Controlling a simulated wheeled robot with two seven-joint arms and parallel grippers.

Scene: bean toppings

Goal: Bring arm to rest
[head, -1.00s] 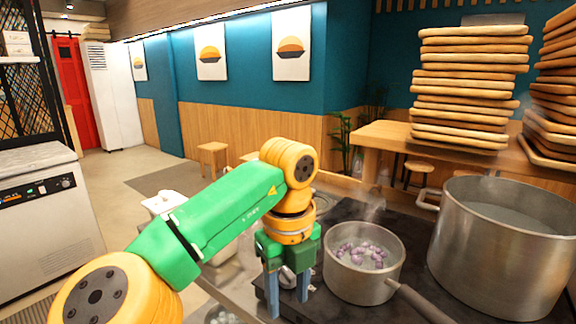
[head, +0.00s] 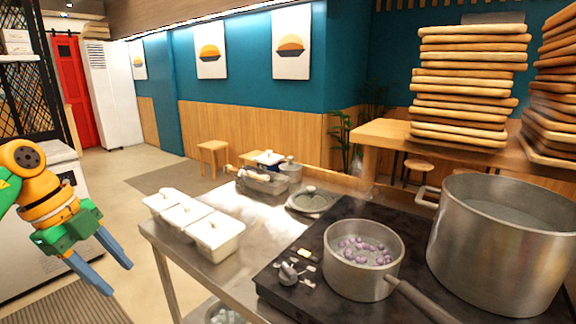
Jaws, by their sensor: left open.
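My left gripper (head: 103,277) is at the left edge of the head view, with its two blue fingers spread apart and nothing between them. It hangs over the floor, to the left of the steel counter and apart from it. The green and yellow arm behind it is mostly cut off by the picture's left edge. My right gripper is not in view. A saucepan (head: 345,284) with purple pieces (head: 364,251) in it stands on the black stove (head: 300,250), far to the right of the left gripper.
A large steel pot (head: 490,255) stands at the right. Three white lidded containers (head: 215,238) sit at the steel counter's (head: 255,220) left end. Stacked wooden boards (head: 470,85) stand on a wooden table (head: 385,135) behind. The floor (head: 135,205) between the machine and counter is open.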

